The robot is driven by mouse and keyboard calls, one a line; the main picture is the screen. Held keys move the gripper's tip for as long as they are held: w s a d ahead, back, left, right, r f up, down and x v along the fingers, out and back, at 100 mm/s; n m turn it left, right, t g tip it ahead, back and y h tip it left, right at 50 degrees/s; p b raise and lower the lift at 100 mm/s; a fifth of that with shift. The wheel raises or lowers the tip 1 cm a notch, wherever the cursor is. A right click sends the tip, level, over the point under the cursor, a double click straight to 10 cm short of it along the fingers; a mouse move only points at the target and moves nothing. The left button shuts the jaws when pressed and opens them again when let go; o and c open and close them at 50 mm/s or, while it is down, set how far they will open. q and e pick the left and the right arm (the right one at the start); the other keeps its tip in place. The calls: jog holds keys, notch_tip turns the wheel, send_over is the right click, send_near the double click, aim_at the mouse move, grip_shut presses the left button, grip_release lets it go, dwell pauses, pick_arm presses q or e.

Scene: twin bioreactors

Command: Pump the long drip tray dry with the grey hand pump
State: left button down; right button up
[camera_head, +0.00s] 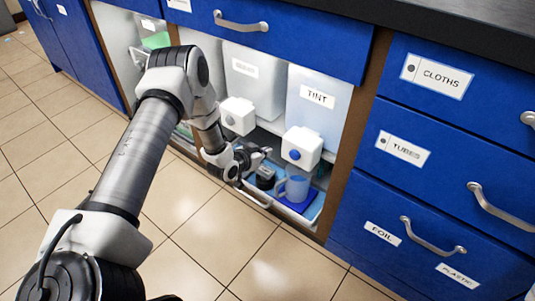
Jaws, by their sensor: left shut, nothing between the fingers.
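My left gripper (258,155) is shut and empty. It is at the opening of the low cupboard bay, in front of the white tap blocks. A light blue tray edge (314,212) shows low in the bay; I cannot tell for sure whether it is the long drip tray, and my arm hides part of that area. A small dark object (265,178) sits just below the gripper, left of a blue jug (295,186). I cannot make out the grey hand pump clearly. Liquid in the tray cannot be seen. My right gripper is not in view.
A tank labelled TINT (318,115) and another pale tank (252,85) stand above, with white tap blocks (301,148) jutting forward. Blue drawers (440,150) with metal handles close off the right. The tiled floor (200,240) in front is clear.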

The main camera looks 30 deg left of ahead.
aim_at(266, 169)
pick_arm(q)
jog(key=shift+f+b, duration=2.75)
jog(key=shift+f, duration=1.75)
notch_tip(266, 169, up, 4)
jog(key=p, duration=0.3)
jog(key=shift+f+p, duration=0.15)
jog(key=shift+p, duration=0.2)
jog(key=shift+f, duration=0.15)
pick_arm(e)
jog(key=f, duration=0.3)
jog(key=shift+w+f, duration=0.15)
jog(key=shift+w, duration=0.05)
pick_arm(q)
jog(key=shift+f+b, duration=0.2)
jog(key=shift+b, duration=0.1)
jog(key=shift+f+b, duration=1.05)
jog(key=shift+f, duration=0.4)
notch_tip(266, 169, up, 4)
jog(key=p, duration=0.3)
jog(key=shift+f+p, duration=0.2)
jog(key=shift+p, duration=0.1)
jog(key=shift+f, duration=0.1)
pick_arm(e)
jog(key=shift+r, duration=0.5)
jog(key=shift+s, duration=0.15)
